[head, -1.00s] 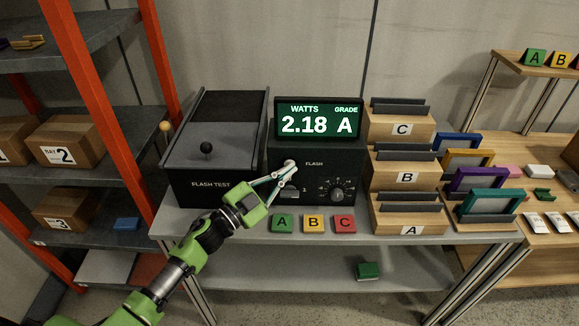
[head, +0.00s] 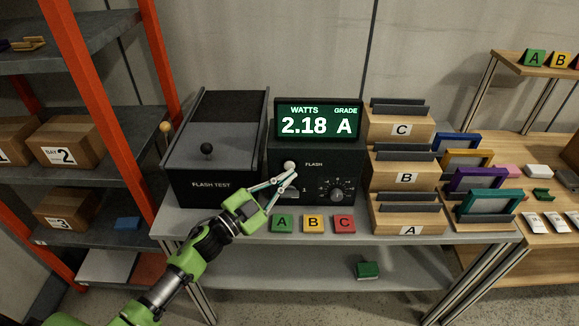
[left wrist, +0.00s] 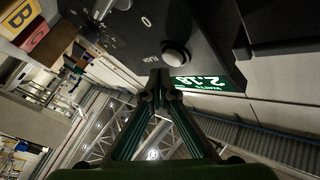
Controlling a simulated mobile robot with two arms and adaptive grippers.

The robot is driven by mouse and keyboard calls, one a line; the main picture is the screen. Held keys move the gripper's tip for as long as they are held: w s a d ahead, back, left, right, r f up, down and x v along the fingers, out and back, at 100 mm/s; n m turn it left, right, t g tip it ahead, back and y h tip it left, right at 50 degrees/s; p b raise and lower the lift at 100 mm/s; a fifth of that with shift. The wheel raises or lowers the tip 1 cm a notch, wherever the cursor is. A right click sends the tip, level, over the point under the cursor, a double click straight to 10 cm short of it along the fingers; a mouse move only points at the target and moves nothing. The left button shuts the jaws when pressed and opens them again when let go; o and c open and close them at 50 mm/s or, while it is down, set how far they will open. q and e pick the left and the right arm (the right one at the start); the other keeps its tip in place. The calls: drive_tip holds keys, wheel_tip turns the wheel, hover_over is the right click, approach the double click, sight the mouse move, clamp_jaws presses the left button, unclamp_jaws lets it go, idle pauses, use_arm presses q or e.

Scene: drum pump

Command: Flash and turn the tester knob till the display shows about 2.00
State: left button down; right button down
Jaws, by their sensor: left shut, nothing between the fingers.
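The tester (head: 310,180) is a dark box with a green-lit display (head: 318,120) above it reading WATTS 2.18, GRADE A. The pale round flash button (head: 289,165) is on its front beside the word FLASH, and it also shows in the left wrist view (left wrist: 175,56). The knob (head: 337,195) sits lower right on the front, within a ring of marks. My left gripper (head: 292,174) is shut and empty, its tips just below the button and left of the knob. In the left wrist view, the closed fingertips (left wrist: 159,76) are close to the button; contact is unclear.
The flash test box (head: 212,183) with a black-knobbed lid stands left of the tester. Green, yellow and red blocks A, B and C (head: 313,223) lie in front. Lettered wooden racks (head: 400,173) stand close on the right. An orange-framed shelf (head: 85,75) is at left.

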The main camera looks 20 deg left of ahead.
use_arm(q)
drive_tip(key=s, duration=0.2)
drive_tip(key=s+d+p, duration=0.1)
drive_tip(key=s, duration=0.1)
drive_tip(key=shift+s+d+p, duration=0.2)
drive_tip(key=shift+s+p, duration=0.1)
drive_tip(key=shift+s, duration=0.1)
idle(0.7)
